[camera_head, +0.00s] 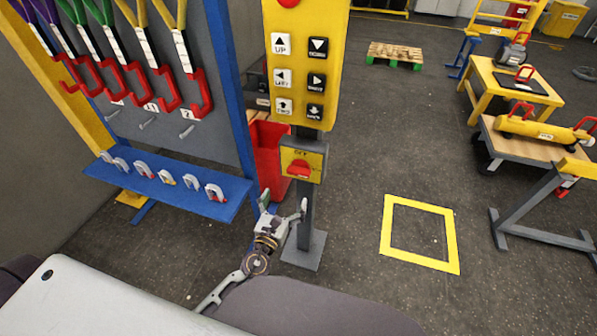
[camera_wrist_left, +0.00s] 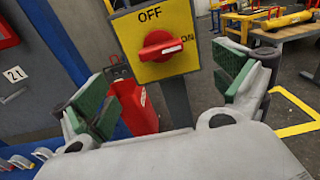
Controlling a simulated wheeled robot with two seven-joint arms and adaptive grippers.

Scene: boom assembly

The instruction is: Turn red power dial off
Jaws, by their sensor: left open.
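The red power dial (camera_head: 299,169) sits on a yellow switch plate (camera_head: 288,156) fixed to a grey post. In the left wrist view the dial (camera_wrist_left: 160,46) shows close up, its handle lying about level and its narrow end towards the right, by the word ON. The word OFF is printed at the top of the plate (camera_wrist_left: 134,26). My left gripper (camera_head: 284,204) is open and empty, just below and in front of the plate. In the left wrist view its green-padded fingers (camera_wrist_left: 165,95) stand apart on either side below the dial, not touching it. My right gripper is not in view.
A yellow button panel (camera_head: 301,60) with arrow keys is above the dial. A blue rack (camera_head: 170,190) with shackles and hanging slings stands to the left. A red bin (camera_head: 267,150) is behind the post.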

